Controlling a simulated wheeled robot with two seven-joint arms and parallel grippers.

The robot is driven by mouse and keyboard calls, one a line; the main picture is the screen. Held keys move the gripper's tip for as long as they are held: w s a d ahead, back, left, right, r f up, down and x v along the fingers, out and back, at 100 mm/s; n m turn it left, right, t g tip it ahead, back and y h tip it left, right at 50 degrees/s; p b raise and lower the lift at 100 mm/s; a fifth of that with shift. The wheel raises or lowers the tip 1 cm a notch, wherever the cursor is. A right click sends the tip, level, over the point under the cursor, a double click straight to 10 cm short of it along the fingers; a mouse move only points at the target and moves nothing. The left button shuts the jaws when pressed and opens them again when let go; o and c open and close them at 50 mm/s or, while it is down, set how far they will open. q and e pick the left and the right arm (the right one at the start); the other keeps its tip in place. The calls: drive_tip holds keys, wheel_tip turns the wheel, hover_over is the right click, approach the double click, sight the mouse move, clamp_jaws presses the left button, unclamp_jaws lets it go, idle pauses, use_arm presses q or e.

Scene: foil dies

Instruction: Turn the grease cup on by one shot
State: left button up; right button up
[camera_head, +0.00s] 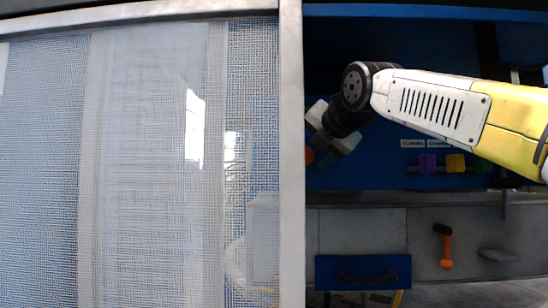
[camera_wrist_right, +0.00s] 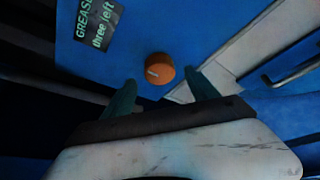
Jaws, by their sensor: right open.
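The grease cup is an orange round knob with a pale pointer mark (camera_wrist_right: 158,70) on a blue panel in the right wrist view. A dark label (camera_wrist_right: 97,22) beside it reads "GREASE" and "three left". My right gripper (camera_wrist_right: 160,88) is open, with one fingertip on either side of the knob and a little short of it in the picture; I cannot tell whether they touch it. In the head view a bit of orange (camera_head: 309,155) shows beside my right gripper (camera_head: 318,150), which is partly dark and hard to make out. My left gripper is not in view.
A mesh screen in a pale frame (camera_head: 291,200) fills the left of the head view, close to my right gripper. An orange-handled tool (camera_head: 446,250), a blue drawer (camera_head: 362,272), and purple (camera_head: 427,163) and yellow (camera_head: 456,163) blocks are on the right.

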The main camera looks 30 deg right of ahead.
drive_tip(key=shift+x, duration=2.4)
drive_tip(key=shift+c, duration=0.5)
drive_tip(key=c, duration=1.3)
drive_tip(key=shift+o, duration=0.2)
drive_tip(key=m+t, duration=0.1)
drive_tip(key=m, duration=0.1)
drive_tip(key=shift+m+y, duration=0.4)
drive_tip(key=shift+m+t+y, duration=0.3)
drive_tip(key=shift+m+t, duration=0.5)
drive_tip(key=shift+m, duration=0.5)
